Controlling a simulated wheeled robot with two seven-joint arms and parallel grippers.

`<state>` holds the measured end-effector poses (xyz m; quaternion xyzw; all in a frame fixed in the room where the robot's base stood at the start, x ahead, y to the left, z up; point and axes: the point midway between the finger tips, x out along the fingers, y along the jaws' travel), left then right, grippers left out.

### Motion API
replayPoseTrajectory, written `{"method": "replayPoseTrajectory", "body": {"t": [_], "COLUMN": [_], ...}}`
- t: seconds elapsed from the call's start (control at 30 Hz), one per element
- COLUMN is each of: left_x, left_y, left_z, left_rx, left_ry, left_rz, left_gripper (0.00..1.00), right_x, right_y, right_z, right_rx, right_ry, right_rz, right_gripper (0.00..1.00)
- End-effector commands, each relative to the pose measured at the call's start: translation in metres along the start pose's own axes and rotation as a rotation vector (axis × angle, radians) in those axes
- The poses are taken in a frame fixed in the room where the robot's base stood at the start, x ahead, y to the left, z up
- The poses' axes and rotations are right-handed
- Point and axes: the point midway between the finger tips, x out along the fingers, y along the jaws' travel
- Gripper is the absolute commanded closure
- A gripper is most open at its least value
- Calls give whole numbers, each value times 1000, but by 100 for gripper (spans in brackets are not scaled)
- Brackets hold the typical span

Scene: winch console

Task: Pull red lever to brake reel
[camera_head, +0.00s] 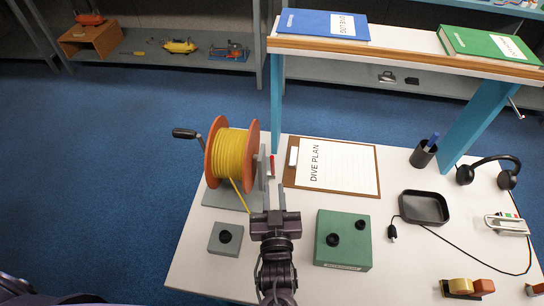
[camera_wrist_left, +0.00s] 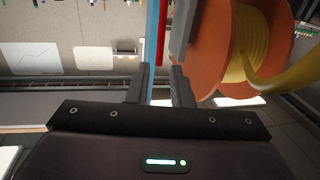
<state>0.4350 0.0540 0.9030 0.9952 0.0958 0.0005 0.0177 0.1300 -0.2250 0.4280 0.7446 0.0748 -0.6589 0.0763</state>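The reel (camera_head: 232,155) has orange flanges and is wound with yellow cable; it stands on a grey base at the table's left side. The small red lever (camera_head: 272,166) is upright beside the reel's right flange, by a grey bracket. My left gripper (camera_head: 275,198) is on the near side of the lever. Its two fingers are apart with nothing between them. In the left wrist view the red lever (camera_wrist_left: 162,35) shows beyond the fingertips, in line with the gap, and the orange reel (camera_wrist_left: 245,50) is to the right. My right gripper is not in view.
A grey box with a black knob (camera_head: 225,237) and a green box with two knobs (camera_head: 343,240) flank my left arm. A clipboard (camera_head: 335,167) lies right of the lever. A black hand crank (camera_head: 187,134) sticks out left of the reel. A shelf (camera_head: 400,55) spans the back.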

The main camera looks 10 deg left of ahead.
Motion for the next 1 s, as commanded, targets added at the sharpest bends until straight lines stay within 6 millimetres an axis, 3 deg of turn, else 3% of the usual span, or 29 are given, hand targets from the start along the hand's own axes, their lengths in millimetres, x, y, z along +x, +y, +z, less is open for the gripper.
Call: {"method": "replayPoseTrajectory", "body": {"t": [0.23,0.5,0.7,0.87,1.0], "left_x": [36,70,76,76,76], "left_y": [0,0,0,-1,-1], "left_z": [-4,-2,0,0,0], "left_rx": [1,1,0,0,0], "left_ry": [4,2,0,0,0], "left_rz": [-2,-1,0,0,0], "left_gripper": [80,80,80,80,98], "right_x": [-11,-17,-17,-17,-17], "right_y": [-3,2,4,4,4], "right_z": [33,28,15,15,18], "right_rx": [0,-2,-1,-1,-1], "right_ry": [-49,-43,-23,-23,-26], "right_rz": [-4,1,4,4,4], "right_gripper": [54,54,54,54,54]}}
